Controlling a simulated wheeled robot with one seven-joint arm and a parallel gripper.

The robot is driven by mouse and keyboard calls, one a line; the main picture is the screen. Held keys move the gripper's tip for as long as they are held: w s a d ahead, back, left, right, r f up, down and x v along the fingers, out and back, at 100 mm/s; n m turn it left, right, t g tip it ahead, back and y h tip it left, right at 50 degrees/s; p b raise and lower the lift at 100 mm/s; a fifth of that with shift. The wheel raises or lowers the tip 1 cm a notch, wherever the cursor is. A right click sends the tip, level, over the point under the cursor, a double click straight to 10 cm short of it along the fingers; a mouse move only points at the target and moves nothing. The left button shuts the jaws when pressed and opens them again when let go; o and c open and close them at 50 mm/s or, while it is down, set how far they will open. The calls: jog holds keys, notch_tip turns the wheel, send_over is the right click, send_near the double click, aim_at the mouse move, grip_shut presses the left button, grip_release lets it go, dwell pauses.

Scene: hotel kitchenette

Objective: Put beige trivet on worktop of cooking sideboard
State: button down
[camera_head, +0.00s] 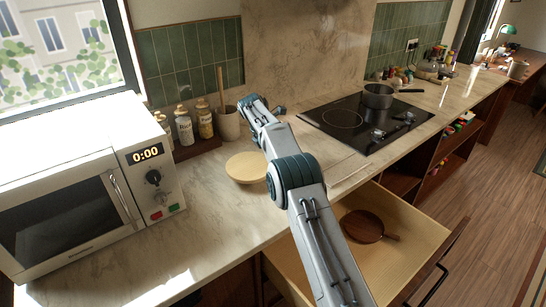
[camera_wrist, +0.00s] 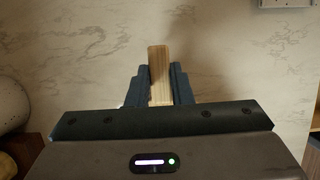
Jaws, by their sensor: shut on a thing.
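The beige trivet (camera_head: 245,167) is a pale round disc in the head view, flat at or just above the marble worktop (camera_head: 215,215) of the cooking sideboard, left of my arm. My arm hides its right side. Whether it touches the worktop I cannot tell. In the wrist view my gripper (camera_wrist: 160,88) is shut on a pale wooden piece (camera_wrist: 159,70), which looks like part of the trivet. Veined marble shows behind it. My fingers are hidden in the head view.
A white microwave (camera_head: 75,205) stands left. A utensil crock (camera_head: 228,124) and spice jars (camera_head: 184,128) stand at the back. A black hob (camera_head: 345,120) with a pot (camera_head: 378,96) lies right.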

jog(key=shift+f, duration=1.7)
jog(key=shift+f, duration=0.1)
jog(key=c, duration=1.3)
grip_release()
